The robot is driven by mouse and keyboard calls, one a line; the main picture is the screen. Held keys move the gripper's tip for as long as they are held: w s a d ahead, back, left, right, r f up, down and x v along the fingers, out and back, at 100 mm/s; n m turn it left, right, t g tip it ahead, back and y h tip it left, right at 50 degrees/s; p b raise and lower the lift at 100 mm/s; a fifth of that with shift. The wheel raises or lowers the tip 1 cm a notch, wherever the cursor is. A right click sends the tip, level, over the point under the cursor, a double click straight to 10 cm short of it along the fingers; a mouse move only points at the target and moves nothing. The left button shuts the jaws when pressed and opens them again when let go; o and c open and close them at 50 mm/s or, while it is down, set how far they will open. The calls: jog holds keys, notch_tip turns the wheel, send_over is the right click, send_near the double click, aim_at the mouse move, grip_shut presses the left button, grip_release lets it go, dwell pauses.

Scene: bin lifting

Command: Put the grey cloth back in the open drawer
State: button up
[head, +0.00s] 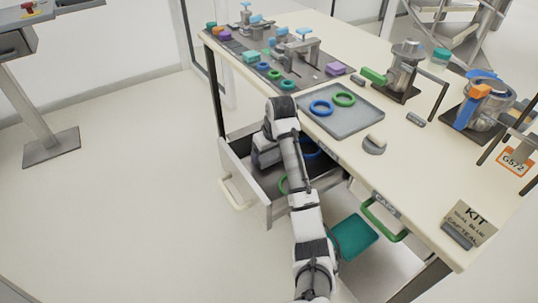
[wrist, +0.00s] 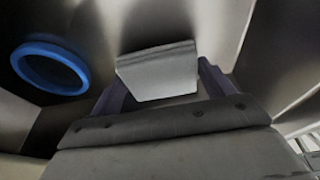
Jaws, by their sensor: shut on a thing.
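The grey cloth (wrist: 157,78) shows as a small folded grey pad in the wrist view. My gripper (wrist: 160,72) is shut on it, with a dark finger on each side. The open drawer (head: 240,178) is pulled out from under the left part of the bench. In the head view my gripper (head: 266,153) is down inside the drawer area, and the arm hides the cloth. The wrist view shows drawer walls around the cloth. I cannot tell whether the cloth touches the drawer floor.
A blue ring (wrist: 50,68) lies in the drawer, left of the cloth in the wrist view. A green ring (head: 283,185) shows partly behind my arm. The drawer's pale handle (head: 233,194) faces the floor area. A grey tray (head: 342,116) with rings sits on the bench above.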

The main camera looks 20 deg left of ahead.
jog(key=shift+f, duration=0.6)
jog(key=shift+f, duration=0.15)
jog(key=o, duration=0.8)
jog(key=p+v, duration=0.3)
jog(key=v, duration=0.9)
